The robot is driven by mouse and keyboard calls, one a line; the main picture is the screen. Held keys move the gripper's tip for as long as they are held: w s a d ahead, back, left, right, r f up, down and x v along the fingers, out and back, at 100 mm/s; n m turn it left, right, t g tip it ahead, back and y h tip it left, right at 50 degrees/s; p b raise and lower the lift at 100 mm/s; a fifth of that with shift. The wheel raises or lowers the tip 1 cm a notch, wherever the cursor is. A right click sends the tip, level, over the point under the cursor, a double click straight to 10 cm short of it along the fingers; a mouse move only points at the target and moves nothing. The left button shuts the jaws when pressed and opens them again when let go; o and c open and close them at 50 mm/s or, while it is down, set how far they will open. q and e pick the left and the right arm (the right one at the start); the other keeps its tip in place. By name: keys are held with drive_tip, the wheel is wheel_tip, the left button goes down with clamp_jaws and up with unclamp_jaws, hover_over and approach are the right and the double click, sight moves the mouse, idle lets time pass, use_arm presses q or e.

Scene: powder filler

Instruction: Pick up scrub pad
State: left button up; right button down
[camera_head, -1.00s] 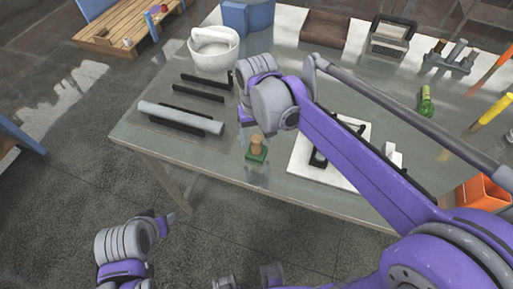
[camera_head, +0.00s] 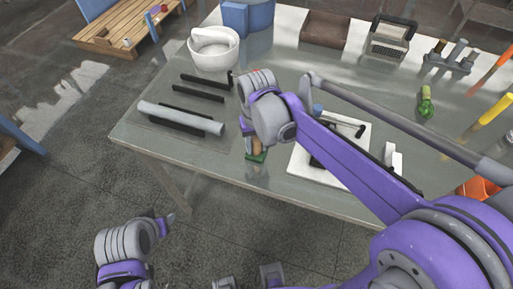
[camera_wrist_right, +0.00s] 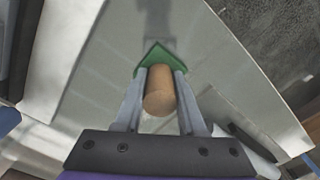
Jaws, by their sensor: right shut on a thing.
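The scrub pad has a green base and a round wooden handle. It is near the front edge of the table, and its green base (camera_head: 257,156) shows below my right wrist in the head view. In the right wrist view, the two fingers of my right gripper (camera_wrist_right: 160,80) are closed on either side of the wooden handle (camera_wrist_right: 159,98), with the green pad beyond the fingertips. I cannot tell whether the pad touches the table. My left gripper (camera_head: 168,223) is off the table at lower left, and its jaw opening is unclear.
A white mortar (camera_head: 213,56) and a grey roller on a black rack (camera_head: 180,117) stand to the left on the table (camera_head: 215,160). A white board (camera_head: 310,165) with black tools lies to the right. A green bottle (camera_head: 426,103) is farther right.

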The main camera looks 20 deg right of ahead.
wheel_tip(320, 180, up, 10)
drive_tip(key=shift+r+p, duration=0.1)
drive_tip(key=shift+p, duration=0.2)
idle(0.4)
drive_tip(key=c, duration=1.1)
unclamp_jaws()
clamp_jaws()
